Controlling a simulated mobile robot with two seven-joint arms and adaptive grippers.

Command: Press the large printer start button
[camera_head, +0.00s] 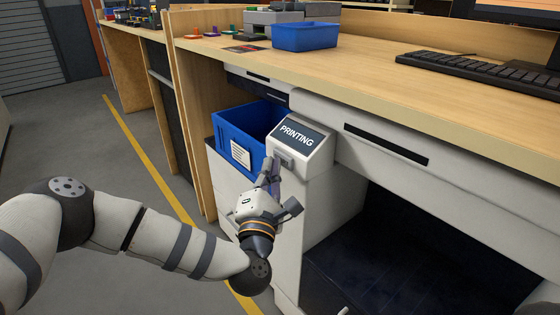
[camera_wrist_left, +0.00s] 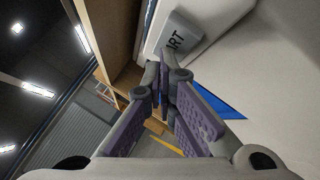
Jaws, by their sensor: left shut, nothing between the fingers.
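The white printer unit (camera_head: 314,155) stands under the counter, with a dark display reading "PRINTING" (camera_head: 297,135) on its sloped top. Its grey start button (camera_head: 284,161) sits below the display, partly hidden by my fingers. My right gripper is out of view.
A blue bin (camera_head: 232,124) with a white label stands left of the printer. The wooden counter (camera_head: 365,60) above holds a small blue tray (camera_head: 305,36) and a black keyboard (camera_head: 480,72). A wooden side panel (camera_head: 197,165) rises left of the bin. Open floor lies left.

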